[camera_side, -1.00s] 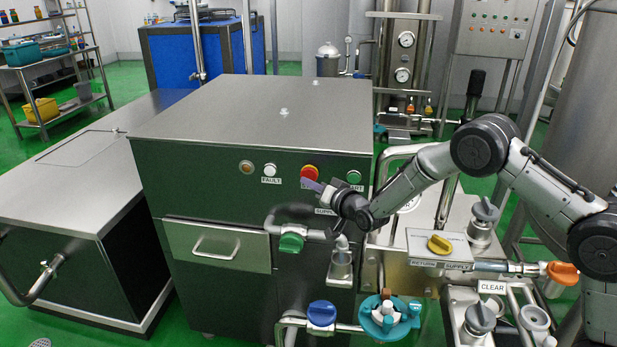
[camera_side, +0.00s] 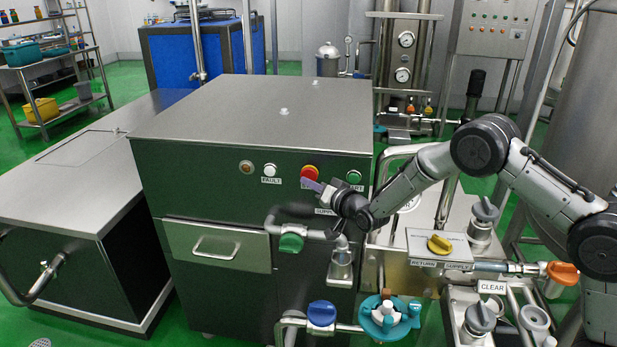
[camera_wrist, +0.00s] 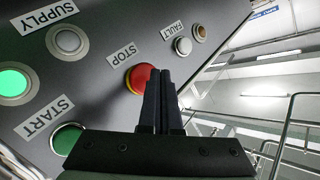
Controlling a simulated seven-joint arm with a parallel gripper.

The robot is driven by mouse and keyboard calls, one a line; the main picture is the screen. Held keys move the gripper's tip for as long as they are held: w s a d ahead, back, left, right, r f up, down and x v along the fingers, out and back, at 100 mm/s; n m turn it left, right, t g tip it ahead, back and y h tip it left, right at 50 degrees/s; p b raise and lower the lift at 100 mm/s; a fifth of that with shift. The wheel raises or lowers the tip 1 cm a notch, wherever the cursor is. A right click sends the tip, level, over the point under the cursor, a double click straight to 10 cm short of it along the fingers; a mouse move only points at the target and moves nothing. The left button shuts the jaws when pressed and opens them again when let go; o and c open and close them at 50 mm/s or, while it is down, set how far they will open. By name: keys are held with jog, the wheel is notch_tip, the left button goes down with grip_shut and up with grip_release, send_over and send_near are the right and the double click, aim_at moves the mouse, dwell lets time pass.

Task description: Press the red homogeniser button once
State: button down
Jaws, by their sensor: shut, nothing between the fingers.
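The red button (camera_side: 309,172) with a yellow ring is on the dark front panel of the steel-topped cabinet. In the wrist view my two dark fingers (camera_wrist: 161,72) are pressed together and cover the right edge of the button. I cannot tell whether the tips touch it.
A green button (camera_wrist: 67,138) beside a START label also sits on the panel, along with a lit green lamp (camera_wrist: 13,82). A white FAULT lamp (camera_side: 269,170) is left of the red button. Pipes with a green valve handle (camera_side: 291,242) stand below my gripper.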

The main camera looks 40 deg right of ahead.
dwell(0.4)
jog(key=shift+w+d, duration=0.3)
jog(key=shift+w+d, duration=0.35)
dwell(0.9)
dwell(0.3)
jog(key=shift+s+a, duration=0.65)
jog(key=s+a, duration=0.3)
jog(key=shift+s+a, duration=0.25)
jog(key=shift+s, duration=0.05)
dwell(0.7)
